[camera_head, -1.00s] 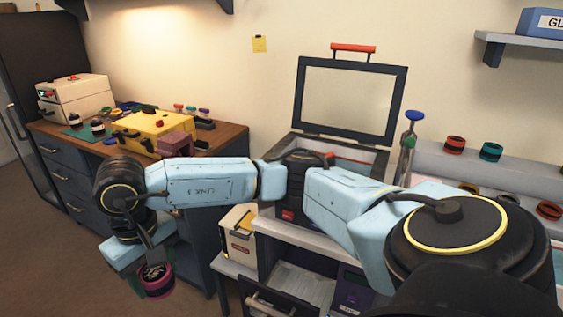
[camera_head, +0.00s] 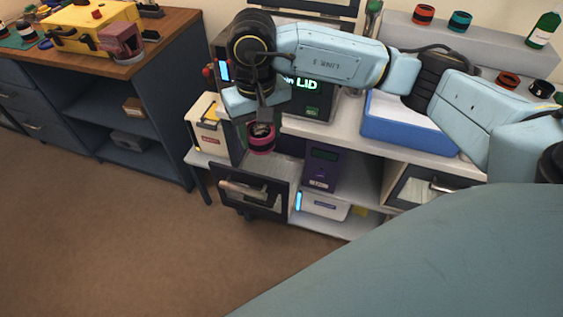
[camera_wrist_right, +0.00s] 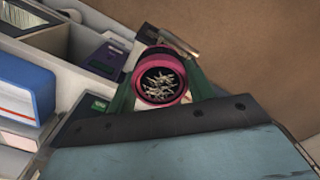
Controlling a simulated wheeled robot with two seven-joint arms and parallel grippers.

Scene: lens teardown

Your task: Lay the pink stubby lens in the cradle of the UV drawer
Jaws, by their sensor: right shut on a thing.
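The pink stubby lens (camera_head: 262,138) is a short pink-and-black ring hanging below my right gripper (camera_head: 262,120). In the right wrist view the lens (camera_wrist_right: 160,78) sits between the two green fingers of the gripper (camera_wrist_right: 160,88), which is shut on it. Silvery slivers show inside its opening. Below the lens in the head view is a dark drawer front (camera_head: 252,192) with a metal bar handle, beside a purple unit (camera_head: 322,167). Whether this is the UV drawer I cannot read. No cradle can be made out. My left gripper is out of view.
A machine with a green "LID" display (camera_head: 308,92) stands just behind the gripper. A blue tray (camera_head: 408,128) is on the bench to the right. Another handled drawer (camera_head: 422,190) is below it. A yellow case (camera_head: 92,28) stands on the left cabinet. The floor (camera_head: 110,240) in front is clear.

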